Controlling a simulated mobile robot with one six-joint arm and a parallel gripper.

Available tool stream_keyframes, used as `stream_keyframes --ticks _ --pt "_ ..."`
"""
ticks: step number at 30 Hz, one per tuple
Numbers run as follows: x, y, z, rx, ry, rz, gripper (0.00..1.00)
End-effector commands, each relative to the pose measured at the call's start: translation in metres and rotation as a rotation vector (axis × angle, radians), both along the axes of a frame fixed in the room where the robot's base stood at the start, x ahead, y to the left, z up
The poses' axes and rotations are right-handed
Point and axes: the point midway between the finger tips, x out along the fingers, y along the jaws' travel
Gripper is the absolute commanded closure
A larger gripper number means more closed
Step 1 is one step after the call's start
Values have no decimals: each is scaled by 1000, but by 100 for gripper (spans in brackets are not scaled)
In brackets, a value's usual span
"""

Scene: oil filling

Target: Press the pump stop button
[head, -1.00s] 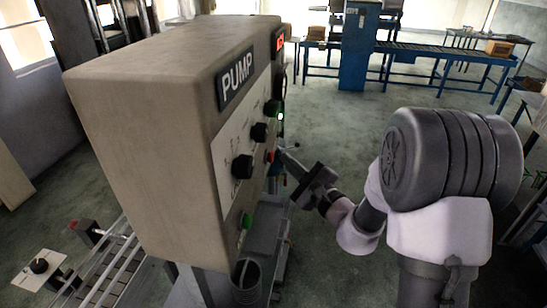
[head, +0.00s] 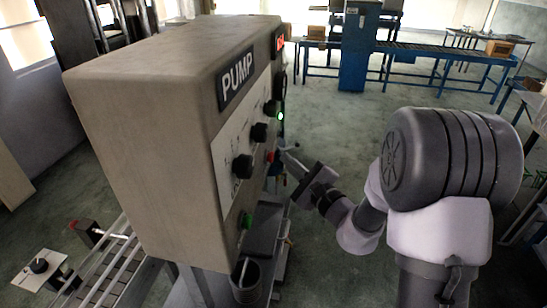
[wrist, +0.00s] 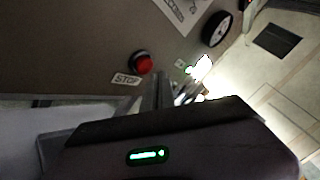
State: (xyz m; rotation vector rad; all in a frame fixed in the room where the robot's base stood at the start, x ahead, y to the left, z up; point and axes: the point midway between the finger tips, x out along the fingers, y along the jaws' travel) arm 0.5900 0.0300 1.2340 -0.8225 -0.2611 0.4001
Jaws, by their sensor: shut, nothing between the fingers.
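The pump cabinet (head: 150,120) is a beige box with a PUMP label, standing left of my arm in the head view. Its red stop button (head: 270,157) is on the right-hand panel face. In the wrist view the red button (wrist: 142,63) sits in a black collar above a STOP label (wrist: 127,80). My gripper (head: 287,156) is shut and empty, with its tips close to the panel just right of the button. In the wrist view the gripper (wrist: 165,88) shows below and right of the button, apart from it in the picture. The exact gap to the panel is unclear.
Black knobs (head: 242,167) and a lit green lamp (head: 281,117) are on the same panel. A green button (head: 246,220) is lower down, above a grey cylindrical container (head: 246,283). A blue conveyor (head: 440,58) stands far behind. Open floor lies right of the cabinet.

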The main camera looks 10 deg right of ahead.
Motion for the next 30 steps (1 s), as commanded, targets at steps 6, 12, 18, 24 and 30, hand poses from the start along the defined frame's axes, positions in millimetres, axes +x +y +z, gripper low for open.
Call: stream_keyframes --ticks 6,12,18,24,30 --pt "0 0 0 0 0 0 100" --pt "0 0 0 0 0 0 100" --pt "0 0 0 0 0 0 100" --pt "1 2 0 0 0 0 100" --pt "3 8 0 0 -1 1 100"
